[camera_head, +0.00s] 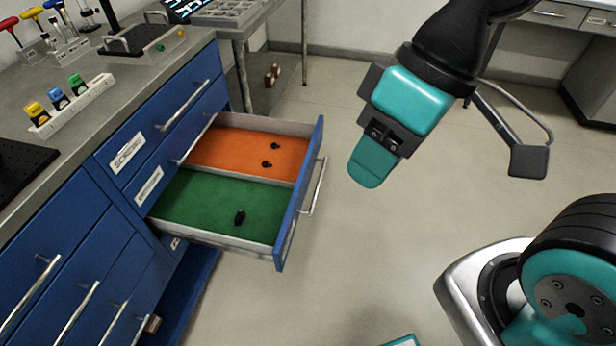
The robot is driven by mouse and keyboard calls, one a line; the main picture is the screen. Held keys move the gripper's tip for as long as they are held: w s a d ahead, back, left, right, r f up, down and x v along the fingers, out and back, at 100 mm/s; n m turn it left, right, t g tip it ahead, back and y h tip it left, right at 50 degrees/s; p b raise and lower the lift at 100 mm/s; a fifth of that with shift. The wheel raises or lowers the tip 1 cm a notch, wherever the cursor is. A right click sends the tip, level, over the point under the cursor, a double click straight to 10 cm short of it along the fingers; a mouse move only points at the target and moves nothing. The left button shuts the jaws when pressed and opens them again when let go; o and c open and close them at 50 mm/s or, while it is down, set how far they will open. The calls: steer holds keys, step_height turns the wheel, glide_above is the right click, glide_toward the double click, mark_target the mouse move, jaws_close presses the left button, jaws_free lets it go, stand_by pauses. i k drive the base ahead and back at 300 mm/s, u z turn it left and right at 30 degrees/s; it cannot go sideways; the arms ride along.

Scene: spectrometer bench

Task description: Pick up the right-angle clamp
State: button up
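An open blue drawer (291,222) has an orange-lined compartment at the back and a green-lined one at the front. A small black part (240,217) lies on the green lining, near the front. It may be the right-angle clamp, but it is too small to be sure. Two more small black parts, one (275,146) behind the other (266,163), lie on the orange lining. My gripper (371,163) hangs in the air to the right of the drawer, apart from it. It is seen side-on, with only one teal finger face showing, so its opening is hidden.
The drawer's front panel and handle (314,187) jut out towards my gripper. A grey table (270,20) stands behind. The floor (330,280) right of the drawer is clear.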

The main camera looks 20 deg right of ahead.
mark_target(240, 218)
steer(key=z, duration=0.05)
steer(key=k, duration=1)
steer(key=u, duration=0.9)
steer(key=i, duration=1.2)
steer(key=z, duration=0.1)
